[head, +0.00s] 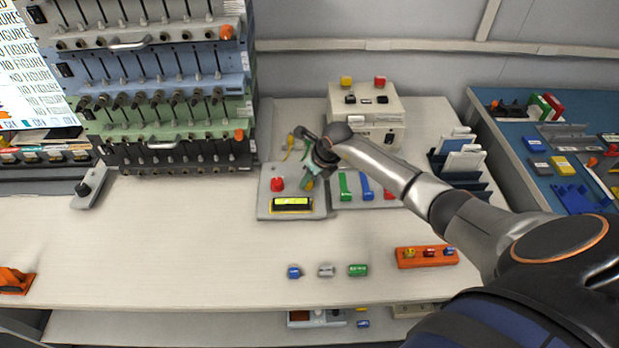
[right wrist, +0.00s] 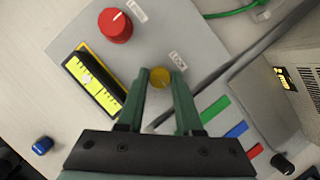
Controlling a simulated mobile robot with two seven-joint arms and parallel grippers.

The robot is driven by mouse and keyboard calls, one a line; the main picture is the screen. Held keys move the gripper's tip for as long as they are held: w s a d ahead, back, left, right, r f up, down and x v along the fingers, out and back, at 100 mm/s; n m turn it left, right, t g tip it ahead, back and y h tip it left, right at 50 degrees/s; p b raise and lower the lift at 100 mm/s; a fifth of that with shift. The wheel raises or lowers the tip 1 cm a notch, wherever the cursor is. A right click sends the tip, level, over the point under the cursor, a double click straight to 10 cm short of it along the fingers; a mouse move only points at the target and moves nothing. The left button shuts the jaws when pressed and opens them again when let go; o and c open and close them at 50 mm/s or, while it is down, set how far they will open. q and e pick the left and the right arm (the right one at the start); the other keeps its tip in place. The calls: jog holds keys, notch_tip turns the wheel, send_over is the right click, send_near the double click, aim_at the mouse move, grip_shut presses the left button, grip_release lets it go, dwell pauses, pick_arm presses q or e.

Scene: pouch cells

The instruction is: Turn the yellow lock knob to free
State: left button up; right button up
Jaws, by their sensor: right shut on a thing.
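The yellow lock knob (right wrist: 160,78) sits on a grey panel (right wrist: 185,35) beside a label reading LOCK. My right gripper (right wrist: 161,72) has its two green fingers closed on either side of the knob, from above. In the head view my right gripper (head: 312,178) reaches down over the panel and largely hides the knob. The panel also carries a red knob (right wrist: 115,25) and a yellow-framed display (right wrist: 93,82). I cannot read the knob's pointer direction between the fingers. My left gripper is not in view.
Beside the panel stand green, blue and red bars (head: 367,187). A beige instrument box (head: 391,118) is behind, a card rack (head: 462,160) to the right. Small blue, grey and green pieces (head: 358,270) and an orange block (head: 427,262) lie in front.

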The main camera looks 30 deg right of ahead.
grip_shut()
